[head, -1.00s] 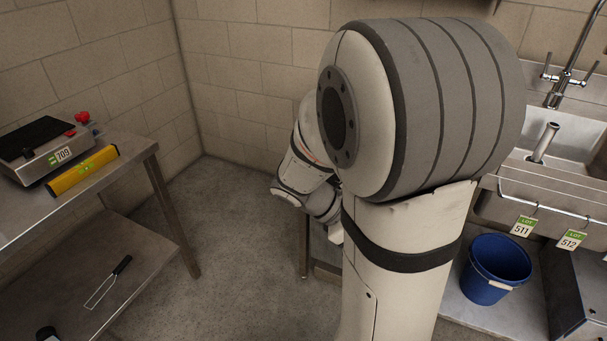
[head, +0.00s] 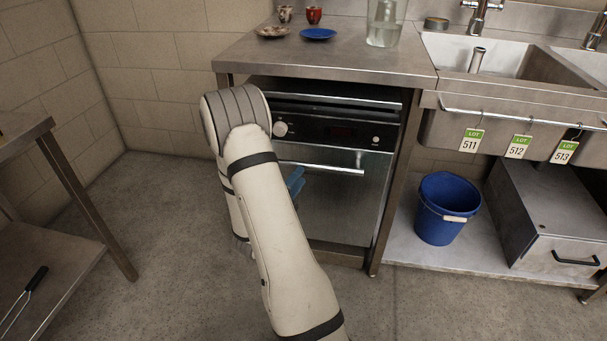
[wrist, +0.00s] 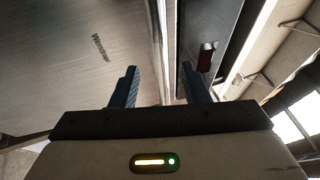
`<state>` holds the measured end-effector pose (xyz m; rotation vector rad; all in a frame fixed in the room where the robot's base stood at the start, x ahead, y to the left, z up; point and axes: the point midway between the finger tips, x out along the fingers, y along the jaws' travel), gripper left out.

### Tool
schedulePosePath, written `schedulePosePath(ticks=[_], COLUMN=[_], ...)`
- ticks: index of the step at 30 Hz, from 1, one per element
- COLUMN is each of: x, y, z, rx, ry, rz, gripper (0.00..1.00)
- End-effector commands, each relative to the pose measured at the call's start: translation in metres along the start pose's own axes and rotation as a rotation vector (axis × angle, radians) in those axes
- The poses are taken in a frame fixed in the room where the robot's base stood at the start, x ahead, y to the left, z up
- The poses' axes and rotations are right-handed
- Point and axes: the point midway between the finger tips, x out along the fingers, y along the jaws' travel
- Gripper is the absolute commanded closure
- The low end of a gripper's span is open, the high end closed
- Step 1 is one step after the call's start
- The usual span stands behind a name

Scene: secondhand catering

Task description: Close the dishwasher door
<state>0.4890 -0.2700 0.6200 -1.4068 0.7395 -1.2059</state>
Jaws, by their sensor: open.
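The dishwasher (head: 345,208) stands under the steel counter, with a steel front and a black control strip (head: 345,133) on top. Its door looks upright or nearly so; a dark band shows between the strip and the counter, and I cannot tell whether the door is fully shut. A bar handle (head: 335,169) crosses the front. My gripper (head: 294,181) has blue fingers in front of the door's left part, mostly hidden by my arm.
The counter (head: 300,58) holds plates, small cups and a glass container (head: 385,22). Right of the dishwasher are a sink (head: 495,58), a blue bucket (head: 440,225) on a low shelf and a steel box (head: 548,215). Floor is clear at left, before a steel table (head: 40,170).

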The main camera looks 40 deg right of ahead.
Motion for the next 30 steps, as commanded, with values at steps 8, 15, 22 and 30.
schedulePosePath(ticks=[8,15,22,30], x=[0.044,0.058,0.058,0.058], y=[0.001,0.000,0.000,0.000], z=[-0.002,-0.001,-0.001,-0.002], rx=[0.004,0.002,0.003,0.003], ry=[0.005,0.004,0.004,0.005], rz=[-0.001,0.002,0.002,0.002], gripper=[0.59,0.59,0.61,0.83])
